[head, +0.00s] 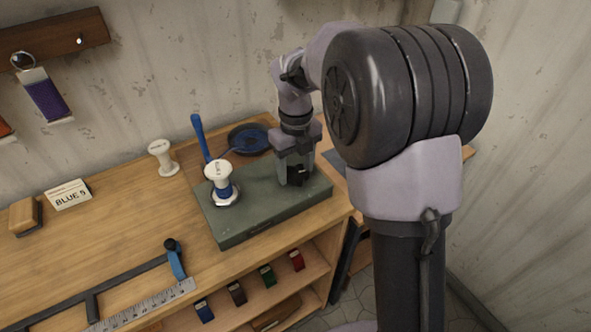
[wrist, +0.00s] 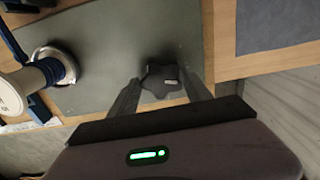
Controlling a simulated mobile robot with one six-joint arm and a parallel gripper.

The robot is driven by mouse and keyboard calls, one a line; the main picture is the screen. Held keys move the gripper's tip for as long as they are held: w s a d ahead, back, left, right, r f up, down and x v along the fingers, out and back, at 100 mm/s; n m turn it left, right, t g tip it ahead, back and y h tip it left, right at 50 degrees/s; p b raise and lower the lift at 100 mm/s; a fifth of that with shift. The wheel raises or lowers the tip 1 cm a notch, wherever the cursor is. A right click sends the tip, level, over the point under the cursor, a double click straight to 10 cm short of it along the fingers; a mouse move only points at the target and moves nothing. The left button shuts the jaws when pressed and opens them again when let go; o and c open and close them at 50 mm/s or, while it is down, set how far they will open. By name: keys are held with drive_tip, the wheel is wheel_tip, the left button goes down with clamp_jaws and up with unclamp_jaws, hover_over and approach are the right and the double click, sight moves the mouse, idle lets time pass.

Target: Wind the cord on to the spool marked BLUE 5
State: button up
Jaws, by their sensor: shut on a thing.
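A white spool (head: 217,172) stands upright on a round holder on a dark green winder base (head: 270,222). Blue cord shows around its middle. The writing on its top is too small to read. It also shows at the left edge of the wrist view (wrist: 12,92). A blue coil of cord (head: 249,139) lies in a dark dish behind the base. A black lobed knob (wrist: 160,82) sits on the base to the right of the spool. My gripper (wrist: 163,92) points down and is shut on this knob; its fingers stand on either side of it.
A blue lever (head: 200,137) rises behind the spool. Another white spool (head: 161,158) stands to the left. A card reading BLUE 5 (head: 68,194) stands farther left. A ruler (head: 145,304) and a dark bar lie in front. Small coloured items fill the shelf below.

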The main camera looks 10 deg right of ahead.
sight(296, 173)
drive_tip(key=shift+m+b, duration=0.3)
drive_tip(key=shift+m, duration=0.5)
idle(0.4)
drive_tip(key=o, duration=1.4)
drive_tip(key=shift+c, duration=0.2)
drive_tip(key=shift+r, duration=0.1)
wheel_tip(296, 173, up, 17)
drive_tip(key=p, duration=0.7)
drive_tip(key=shift+r, duration=0.1)
